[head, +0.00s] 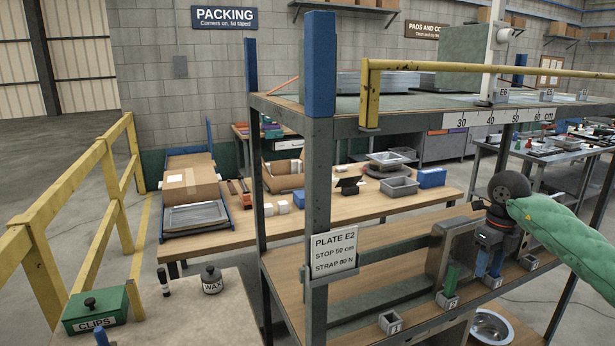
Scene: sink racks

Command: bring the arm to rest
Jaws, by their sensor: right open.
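My right arm (565,228), in a green sleeve, comes in from the right edge over the rack's lower shelf. Its dark round wrist joint (508,187) sits above my right gripper (489,268), which points down over the small grey holders at the shelf's front edge. The gripper is open. Blue upright pieces show at its fingertips, just above one holder (493,281); I cannot tell whether they touch it. My left gripper is not in view.
The rack's blue-topped post (319,150) carries a "PLATE E2" sign (333,254). A green piece (452,279) stands in another holder. A yellow rail (85,180) is at left. A green clips box (95,309) and wax jar (212,281) stand front left.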

